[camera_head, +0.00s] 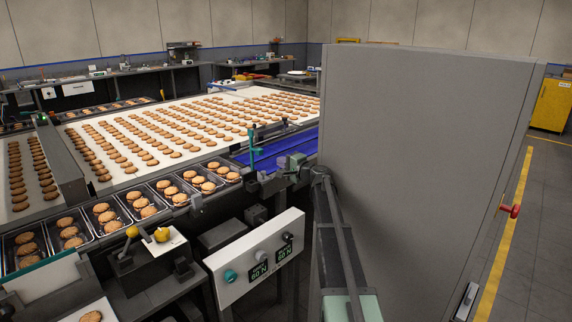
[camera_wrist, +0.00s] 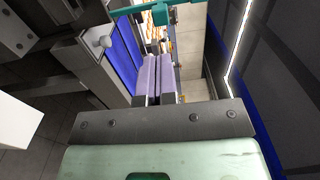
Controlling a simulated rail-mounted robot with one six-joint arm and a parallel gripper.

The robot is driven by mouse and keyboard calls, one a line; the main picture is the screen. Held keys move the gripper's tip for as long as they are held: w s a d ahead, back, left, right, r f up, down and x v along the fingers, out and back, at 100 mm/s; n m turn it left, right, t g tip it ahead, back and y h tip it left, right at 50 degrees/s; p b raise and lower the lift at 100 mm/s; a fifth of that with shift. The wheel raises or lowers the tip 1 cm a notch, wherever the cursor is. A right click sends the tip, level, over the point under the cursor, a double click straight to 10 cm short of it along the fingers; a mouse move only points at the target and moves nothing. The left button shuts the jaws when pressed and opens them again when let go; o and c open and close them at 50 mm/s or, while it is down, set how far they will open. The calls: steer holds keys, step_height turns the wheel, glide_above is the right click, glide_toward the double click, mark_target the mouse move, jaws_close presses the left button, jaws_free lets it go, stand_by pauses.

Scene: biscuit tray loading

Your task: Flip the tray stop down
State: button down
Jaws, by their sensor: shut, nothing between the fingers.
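A teal upright piece, which looks like the tray stop (camera_head: 252,151), stands raised at the end of the row of trays in the head view. In the wrist view its teal bar (camera_wrist: 145,13) crosses the top edge, beyond my fingertips. My gripper (camera_head: 279,163) is just right of the teal piece in the head view, with a small gap seeming to lie between them. In the wrist view the two lavender fingers of my gripper (camera_wrist: 157,60) lie side by side, shut and empty. Whether they touch the teal piece is not clear.
Trays of biscuits (camera_head: 141,205) line the lane to the left. A blue belt (camera_head: 268,153) runs behind my gripper. A control panel (camera_head: 257,262) with knobs stands in front. A tall grey cabinet (camera_head: 420,160) blocks the right.

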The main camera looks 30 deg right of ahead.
mark_target(262, 152)
steer(key=x, duration=0.9)
steer(key=shift+w, duration=0.15)
